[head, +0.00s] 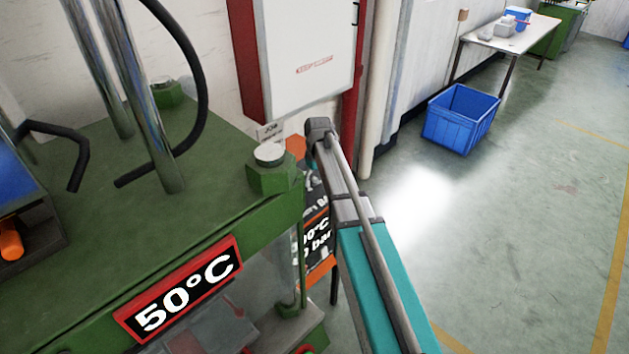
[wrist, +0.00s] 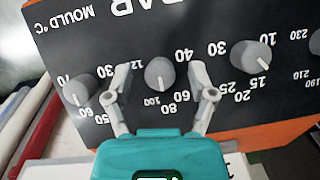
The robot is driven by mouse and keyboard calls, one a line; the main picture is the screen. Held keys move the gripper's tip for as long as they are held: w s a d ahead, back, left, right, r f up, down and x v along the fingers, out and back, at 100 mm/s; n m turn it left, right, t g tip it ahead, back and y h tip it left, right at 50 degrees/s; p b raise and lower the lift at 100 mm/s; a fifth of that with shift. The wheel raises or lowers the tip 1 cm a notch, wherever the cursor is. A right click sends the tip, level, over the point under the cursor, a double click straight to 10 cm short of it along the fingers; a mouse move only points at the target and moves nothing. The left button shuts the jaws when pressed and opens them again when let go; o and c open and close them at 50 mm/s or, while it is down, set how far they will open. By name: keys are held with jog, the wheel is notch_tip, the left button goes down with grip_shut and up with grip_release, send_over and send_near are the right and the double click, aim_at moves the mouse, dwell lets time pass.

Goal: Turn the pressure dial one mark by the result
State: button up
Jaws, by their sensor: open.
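In the wrist view a black control panel (wrist: 215,105) with an orange edge appears upside down. The pressure dial (wrist: 160,73), a grey knob in the middle under the lettering BAR, has marks from 40 to 100 and more around it. Its pointer seems to lie towards the 80 to 100 side, but is hard to read. My gripper (wrist: 172,76) is open, its fingers to either side of this knob with gaps. In the head view my gripper is hidden. A black sign (head: 316,238) ending in °C and bar is partly covered by my arm.
The MOULD °C dial (wrist: 77,90) is left of the fingers, and another knob (wrist: 250,62) is close on the right. A green press (head: 90,215) bears a red-framed 50°C sign (head: 180,290). A blue crate (head: 460,118) stands on open floor.

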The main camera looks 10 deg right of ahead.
grip_shut()
dwell(0.3)
jog(key=shift+m, duration=0.3)
jog(key=m+y, duration=0.1)
jog(key=m, duration=0.2)
jog(key=shift+g+y+b, duration=0.3)
jog(key=shift+y, duration=0.1)
jog(key=shift+d+m+y+b, duration=0.1)
jog(key=shift+m+y+b, duration=0.2)
jog(key=shift+m+y, duration=0.95)
jog(key=shift+m+h, duration=0.35)
jog(key=shift+m, duration=0.2)
grip_release()
